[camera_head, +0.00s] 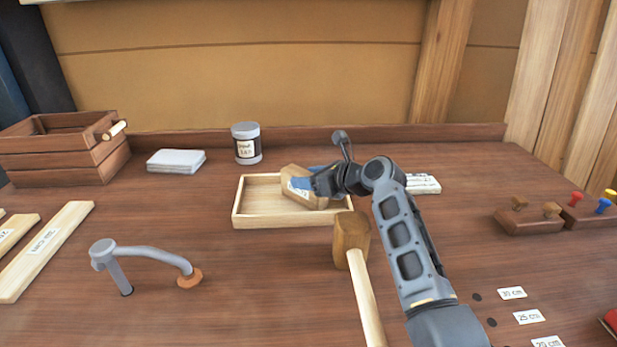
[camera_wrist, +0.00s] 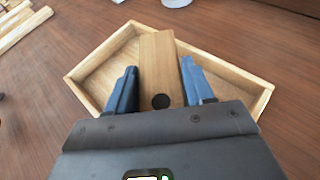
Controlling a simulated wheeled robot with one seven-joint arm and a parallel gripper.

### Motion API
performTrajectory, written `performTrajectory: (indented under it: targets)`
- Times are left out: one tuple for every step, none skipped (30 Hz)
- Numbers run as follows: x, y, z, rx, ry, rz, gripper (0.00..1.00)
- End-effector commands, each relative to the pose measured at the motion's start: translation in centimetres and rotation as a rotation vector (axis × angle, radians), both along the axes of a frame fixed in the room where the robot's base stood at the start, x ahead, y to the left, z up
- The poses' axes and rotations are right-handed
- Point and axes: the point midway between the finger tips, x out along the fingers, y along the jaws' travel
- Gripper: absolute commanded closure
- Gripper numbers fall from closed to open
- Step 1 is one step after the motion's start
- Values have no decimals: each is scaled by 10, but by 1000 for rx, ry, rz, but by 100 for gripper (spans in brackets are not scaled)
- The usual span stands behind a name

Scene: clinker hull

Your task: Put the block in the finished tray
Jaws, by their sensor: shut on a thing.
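The block (camera_head: 297,190) is light brown wood with a pale label on its side. My gripper (camera_head: 314,182) is shut on it, with blue fingers on either side. The block is over the right part of a shallow pale wooden tray (camera_head: 243,221), slightly tilted in the head view. In the wrist view the block (camera_wrist: 160,65) lies between my two fingers (camera_wrist: 160,85), with a dark round spot near its close end. The tray rim (camera_wrist: 90,62) shows around it. I cannot tell whether the block touches the tray floor. The tray holds nothing else that I can see.
A mallet (camera_head: 352,240) stands in front of the tray. A bent metal holdfast (camera_head: 150,254) is at front left. A lidded jar (camera_head: 246,144), white cards (camera_head: 176,161) and a slatted crate (camera_head: 65,155) are behind and left. Pegged blocks (camera_head: 530,222) are at right.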

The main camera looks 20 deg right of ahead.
Motion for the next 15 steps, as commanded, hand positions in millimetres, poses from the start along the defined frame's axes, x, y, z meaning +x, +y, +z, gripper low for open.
performTrajectory:
  targets:
    - [0,0,-1,0,1,1,46]
    - [0,0,-1,0,0,0,43]
    - [0,0,-1,0,0,0,39]
    - [0,0,-1,0,1,0,36]
    - [0,0,-1,0,1,0,34]
    - [0,0,-1,0,1,0,30]
    - [0,0,-1,0,1,0,27]
    - [0,0,-1,0,1,0,24]
    - [0,0,-1,0,0,0,22]
    - [0,0,-1,0,1,1,22]
    - [0,0,-1,0,0,1,22]
    - [0,0,-1,0,0,1,22]
    - [0,0,-1,0,0,1,22]
    - [0,0,-1,0,0,0,22]
    - [0,0,0,0,0,0,22]
